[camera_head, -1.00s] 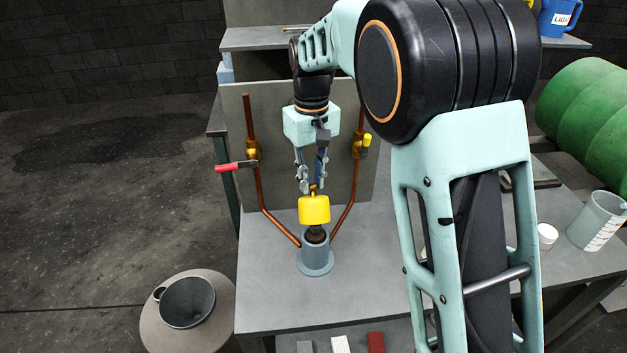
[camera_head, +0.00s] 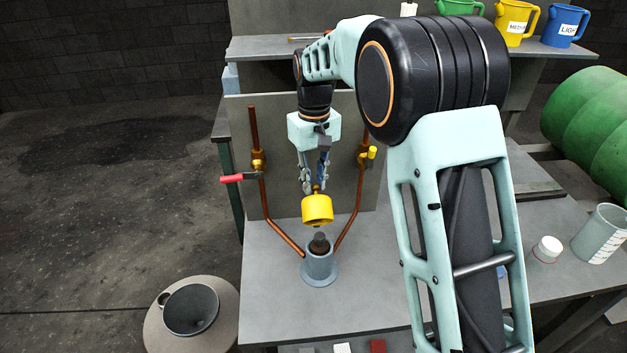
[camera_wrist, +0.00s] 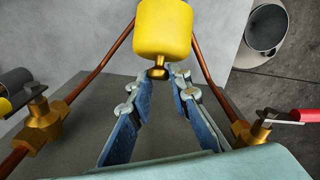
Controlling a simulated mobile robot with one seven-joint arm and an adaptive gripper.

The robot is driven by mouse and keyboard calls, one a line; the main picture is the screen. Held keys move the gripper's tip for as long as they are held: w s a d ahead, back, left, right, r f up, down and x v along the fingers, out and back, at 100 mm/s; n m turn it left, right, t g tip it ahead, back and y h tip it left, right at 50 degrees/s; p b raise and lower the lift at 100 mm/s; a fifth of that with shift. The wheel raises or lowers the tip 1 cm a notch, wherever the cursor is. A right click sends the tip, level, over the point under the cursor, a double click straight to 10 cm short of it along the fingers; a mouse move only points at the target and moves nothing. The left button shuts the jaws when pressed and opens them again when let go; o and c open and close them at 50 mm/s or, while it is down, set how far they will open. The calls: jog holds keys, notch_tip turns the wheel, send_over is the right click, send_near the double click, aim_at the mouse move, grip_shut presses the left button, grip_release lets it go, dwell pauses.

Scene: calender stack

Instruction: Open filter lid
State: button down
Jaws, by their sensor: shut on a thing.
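A dark filter core (camera_head: 319,243) stands up out of the open top of the housing. In the wrist view the lid hides the housing.
Copper pipes (camera_head: 264,205) run on both sides of the housing, with a red-handled valve (camera_head: 238,178) left and a yellow-handled valve (camera_head: 369,154) right. A funnel (camera_head: 190,309) sits at the lower left. A beaker (camera_head: 601,234) and white-capped jar (camera_head: 547,250) stand right.

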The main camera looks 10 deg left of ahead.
jog(key=shift+w+d, duration=0.2)
jog(key=shift+d, duration=0.05)
jog(key=c, duration=1.8)
grip_release()
jog(key=shift+f, duration=0.1)
jog(key=shift+o, duration=0.2)
jog(key=shift+a, duration=0.1)
notch_tip(320, 180, up, 12)
